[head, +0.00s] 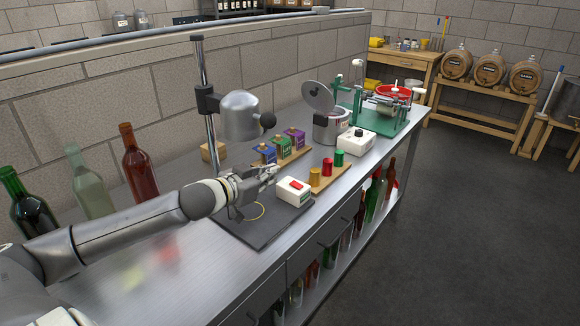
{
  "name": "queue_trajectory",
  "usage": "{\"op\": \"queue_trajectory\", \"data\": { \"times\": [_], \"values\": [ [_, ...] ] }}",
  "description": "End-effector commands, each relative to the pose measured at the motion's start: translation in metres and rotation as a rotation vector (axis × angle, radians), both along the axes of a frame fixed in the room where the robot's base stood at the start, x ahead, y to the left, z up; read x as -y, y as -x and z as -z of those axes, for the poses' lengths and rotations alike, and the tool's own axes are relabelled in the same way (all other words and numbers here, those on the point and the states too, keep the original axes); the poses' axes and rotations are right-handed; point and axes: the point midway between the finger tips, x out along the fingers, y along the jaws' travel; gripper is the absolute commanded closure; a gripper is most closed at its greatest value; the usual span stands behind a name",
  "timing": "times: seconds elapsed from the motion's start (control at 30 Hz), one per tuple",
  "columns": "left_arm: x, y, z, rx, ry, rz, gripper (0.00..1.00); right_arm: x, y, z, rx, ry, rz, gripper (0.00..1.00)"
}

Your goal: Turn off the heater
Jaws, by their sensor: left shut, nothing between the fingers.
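The grey dome-shaped heater head (240,116) with a black knob hangs on an upright metal post above a dark base plate (262,232). A white switch box (294,196) with a red rocker switch (296,185) stands at the right of the plate. I cannot tell which way the rocker is tipped. My left gripper (274,172) is shut and empty, close to the left of the switch box and below the heater head. Whether it touches the box is unclear. My right gripper is not in view.
Colored capsules stand on a wooden strip (334,178), with small labelled boxes behind. A lidded metal pot (329,130), a white box with a black knob (356,142) and a green machine (382,120) stand farther back. Bottles, including a red one (139,165), stand at the left.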

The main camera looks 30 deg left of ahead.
Motion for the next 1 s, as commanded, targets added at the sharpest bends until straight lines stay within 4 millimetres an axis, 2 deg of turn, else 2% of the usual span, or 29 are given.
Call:
{"op": "queue_trajectory", "data": {
  "times": [0.07,0.17,0.33,0.47,0.57,0.8,1.0],
  "values": [
    [0.0,-0.001,-0.002,0.004,0.001,0.002,1.0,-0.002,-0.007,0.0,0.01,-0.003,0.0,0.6],
    [0.0,-0.001,-0.002,0.005,0.002,0.002,1.0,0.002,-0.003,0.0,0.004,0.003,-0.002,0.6],
    [0.0,-0.001,-0.002,0.004,0.001,0.002,1.0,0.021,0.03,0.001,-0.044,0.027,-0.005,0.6],
    [0.0,-0.002,-0.002,0.005,0.001,0.002,1.0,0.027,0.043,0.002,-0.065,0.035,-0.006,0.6],
    [-0.001,-0.005,-0.002,0.006,0.001,0.0,1.0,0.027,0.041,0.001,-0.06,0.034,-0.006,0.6],
    [0.0,-0.02,0.001,0.008,0.002,-0.001,1.0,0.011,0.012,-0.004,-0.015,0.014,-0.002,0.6],
    [0.001,-0.037,0.005,0.007,0.003,-0.001,1.0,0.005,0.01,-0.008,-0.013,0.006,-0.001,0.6]
  ]
}}
